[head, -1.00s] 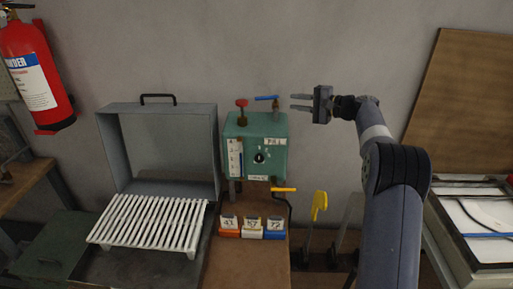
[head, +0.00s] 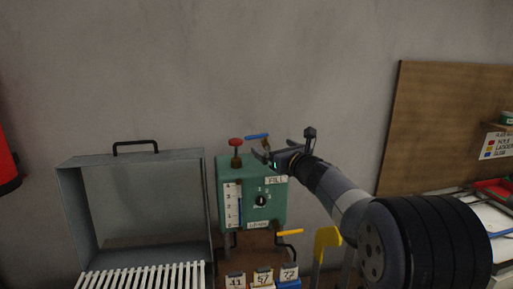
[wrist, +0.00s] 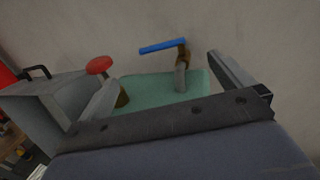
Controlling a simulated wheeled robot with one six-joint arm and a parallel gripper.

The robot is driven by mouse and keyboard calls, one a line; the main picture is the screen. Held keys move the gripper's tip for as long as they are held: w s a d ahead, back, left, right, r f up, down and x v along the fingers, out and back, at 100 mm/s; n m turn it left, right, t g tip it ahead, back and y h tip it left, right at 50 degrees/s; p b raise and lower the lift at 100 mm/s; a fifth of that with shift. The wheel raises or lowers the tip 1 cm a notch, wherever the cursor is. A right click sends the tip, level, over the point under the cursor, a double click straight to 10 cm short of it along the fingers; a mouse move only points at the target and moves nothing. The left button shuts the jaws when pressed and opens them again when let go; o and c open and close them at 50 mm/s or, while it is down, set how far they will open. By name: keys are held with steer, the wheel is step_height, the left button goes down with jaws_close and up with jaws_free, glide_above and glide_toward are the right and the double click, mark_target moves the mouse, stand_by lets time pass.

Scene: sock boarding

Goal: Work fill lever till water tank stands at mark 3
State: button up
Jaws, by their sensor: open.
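The blue fill lever (head: 257,136) sits on a brass valve on top of the green water tank (head: 276,215), near the "FILL" label. In the wrist view the blue lever (wrist: 162,47) points left from its brass stem, between my fingers and beyond them. A white level gauge with marks (head: 232,205) is on the tank's front left; its level is too small to read surely. A red knob (head: 236,142) stands on the tank's top left, and also shows in the wrist view (wrist: 99,65). My gripper (head: 274,152) is open and empty, just right of the lever.
A grey open box frame (head: 70,205) with a white slatted rack (head: 150,275) stands left. A yellow-handled crank (head: 289,232) is below the tank, above small numbered blocks (head: 262,278). A brown board (head: 440,130) leans right. The wall above is clear.

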mark_target(257, 137)
steer(key=shift+w+a+m, duration=0.15)
steer(key=shift+w+m, duration=0.1)
steer(key=shift+m, duration=0.05)
steer(key=p+x, duration=0.3)
steer(key=x, duration=0.5)
steer(key=shift+w+a, duration=0.1)
steer(key=shift+w, duration=0.25)
steer(key=shift+w+a+p, duration=0.3)
steer(key=shift+w+p, duration=0.15)
steer(key=shift+w, duration=0.1)
steer(key=c, duration=1.2)
steer(key=shift+f+b, duration=0.15)
steer(key=shift+b, duration=0.2)
